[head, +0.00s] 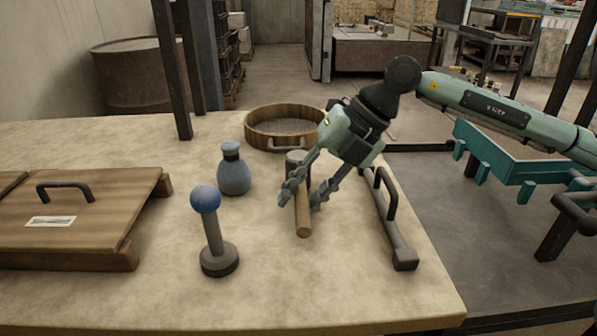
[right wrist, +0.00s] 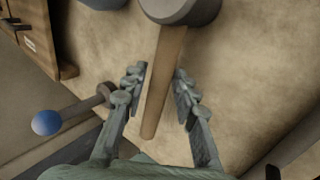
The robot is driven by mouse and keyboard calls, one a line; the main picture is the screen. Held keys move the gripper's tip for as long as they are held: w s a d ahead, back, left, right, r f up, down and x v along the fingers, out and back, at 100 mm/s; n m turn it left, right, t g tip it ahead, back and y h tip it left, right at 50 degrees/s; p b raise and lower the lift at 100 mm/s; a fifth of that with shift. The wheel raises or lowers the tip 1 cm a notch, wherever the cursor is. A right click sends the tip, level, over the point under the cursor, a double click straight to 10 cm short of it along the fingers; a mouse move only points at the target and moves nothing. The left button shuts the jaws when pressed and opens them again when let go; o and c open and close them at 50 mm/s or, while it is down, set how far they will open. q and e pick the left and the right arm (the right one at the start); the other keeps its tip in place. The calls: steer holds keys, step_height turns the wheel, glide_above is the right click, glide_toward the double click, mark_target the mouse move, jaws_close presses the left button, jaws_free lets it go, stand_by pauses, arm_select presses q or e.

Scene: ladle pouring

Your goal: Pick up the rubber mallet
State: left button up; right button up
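The rubber mallet lies on the table, with its wooden handle (head: 302,211) pointing toward the near edge and its dark grey head (head: 297,157) at the far end. In the right wrist view the handle (right wrist: 163,85) runs between the two fingers, and the head (right wrist: 181,8) is at the top. My right gripper (head: 300,201) is open around the handle; in the right wrist view (right wrist: 160,88) gaps show between the handle and both fingers. Part of the mallet is hidden behind the fingers in the head view. My left gripper is not in view.
A blue-balled stand (head: 213,232) and a blue-grey bottle (head: 233,172) stand left of the mallet. A round wooden sieve (head: 283,128) is behind it. A grey handled tool (head: 391,225) lies to the right. A wooden lidded box (head: 80,205) is at the left. The table front is clear.

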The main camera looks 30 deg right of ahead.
jaws_close()
steer(key=shift+r, duration=0.2)
